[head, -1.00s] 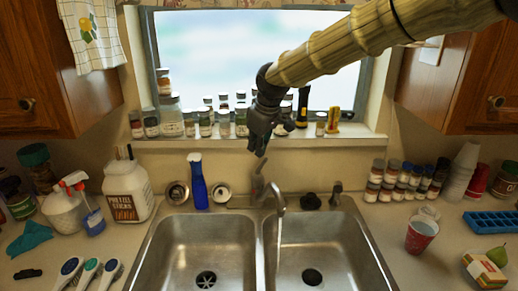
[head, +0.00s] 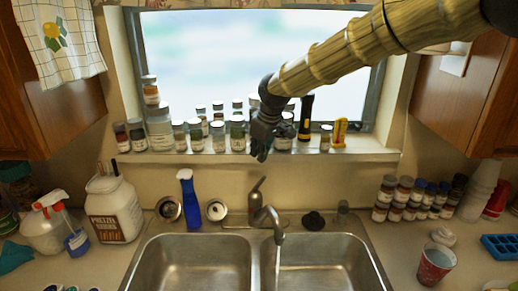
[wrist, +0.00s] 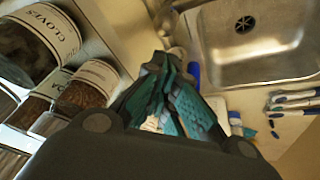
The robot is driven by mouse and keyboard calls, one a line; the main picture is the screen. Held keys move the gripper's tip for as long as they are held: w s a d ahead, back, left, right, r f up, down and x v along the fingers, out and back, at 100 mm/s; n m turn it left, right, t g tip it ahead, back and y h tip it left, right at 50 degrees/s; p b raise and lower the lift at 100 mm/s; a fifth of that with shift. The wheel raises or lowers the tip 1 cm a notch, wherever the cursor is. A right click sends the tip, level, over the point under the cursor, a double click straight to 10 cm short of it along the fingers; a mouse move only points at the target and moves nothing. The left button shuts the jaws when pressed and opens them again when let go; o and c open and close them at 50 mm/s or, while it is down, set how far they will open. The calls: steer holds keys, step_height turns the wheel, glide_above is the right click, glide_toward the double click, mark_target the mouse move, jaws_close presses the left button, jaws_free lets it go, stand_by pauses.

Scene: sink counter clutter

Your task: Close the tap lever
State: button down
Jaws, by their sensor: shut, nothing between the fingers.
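The metal tap (head: 257,211) stands behind the divider of the double sink. Its lever (head: 258,186) sticks up from the top of the tap body, leaning slightly right. The spout (head: 274,220) points to the front right, and a thin stream of water (head: 277,262) falls from it. My dark gripper (head: 260,156) hangs in front of the window sill, just above the lever in the head picture, with a small gap between them. Its fingers are together and empty. In the wrist view the closed fingers (wrist: 160,72) show at the middle, and part of the tap (wrist: 165,18) shows beyond them.
Several spice jars (head: 219,137) crowd the sill beside my gripper. A flashlight (head: 305,118) stands there too. The sink basins (head: 195,262) are open in front.

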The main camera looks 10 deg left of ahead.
steer(key=p, duration=0.2)
glide_above(260, 183)
steer(key=a, duration=0.1)
steer(key=x, duration=0.2)
steer(key=d+x, duration=0.1)
steer(key=x, duration=0.2)
steer(key=shift+s+f, duration=0.2)
steer(key=x, duration=0.2)
steer(key=shift+f+p, duration=0.25)
steer(key=shift+p, duration=0.1)
steer(key=shift+s+r, duration=0.1)
